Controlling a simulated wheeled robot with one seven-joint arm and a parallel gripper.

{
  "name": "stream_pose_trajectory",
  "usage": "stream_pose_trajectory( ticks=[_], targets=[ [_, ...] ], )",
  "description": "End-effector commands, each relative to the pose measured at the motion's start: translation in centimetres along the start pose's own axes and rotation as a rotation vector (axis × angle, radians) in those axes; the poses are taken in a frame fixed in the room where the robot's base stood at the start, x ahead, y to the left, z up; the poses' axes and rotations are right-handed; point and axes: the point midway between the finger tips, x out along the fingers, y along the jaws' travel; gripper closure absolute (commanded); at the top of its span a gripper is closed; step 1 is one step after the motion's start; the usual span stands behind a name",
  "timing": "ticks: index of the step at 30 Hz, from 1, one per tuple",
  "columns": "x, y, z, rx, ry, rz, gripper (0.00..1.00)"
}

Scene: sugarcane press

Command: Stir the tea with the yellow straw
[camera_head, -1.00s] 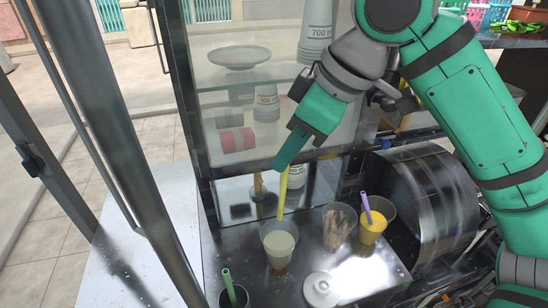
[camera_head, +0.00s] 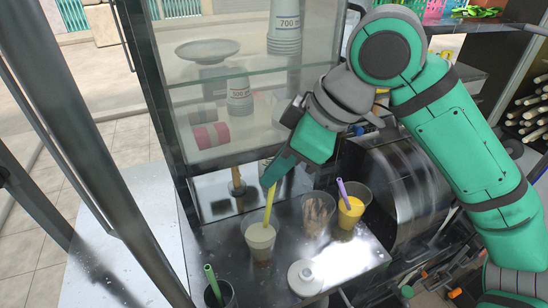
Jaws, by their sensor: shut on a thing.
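The yellow straw (camera_head: 270,205) stands slightly tilted, its upper end in my gripper (camera_head: 274,179) and its lower end inside a clear cup. My gripper is shut on the straw, above the cup's rim. The clear cup of pale, cloudy tea (camera_head: 260,240) stands on the metal counter, with a browner layer near its bottom. The straw's lower tip is hidden in the drink.
A cup of brown sticks (camera_head: 318,212) and a cup of orange drink (camera_head: 351,212) with a purple straw stand to the right. A white lid (camera_head: 305,277) lies in front. A dark cup (camera_head: 220,292) holds a green straw. A glass cabinet (camera_head: 235,110) stands behind.

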Motion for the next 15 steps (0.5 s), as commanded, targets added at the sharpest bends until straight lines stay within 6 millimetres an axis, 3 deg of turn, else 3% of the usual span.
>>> stream_pose_trajectory(
  ticks=[15],
  targets=[
    [3.3,0.0,1.4,0.001,0.000,-0.001,1.00]
  ],
)
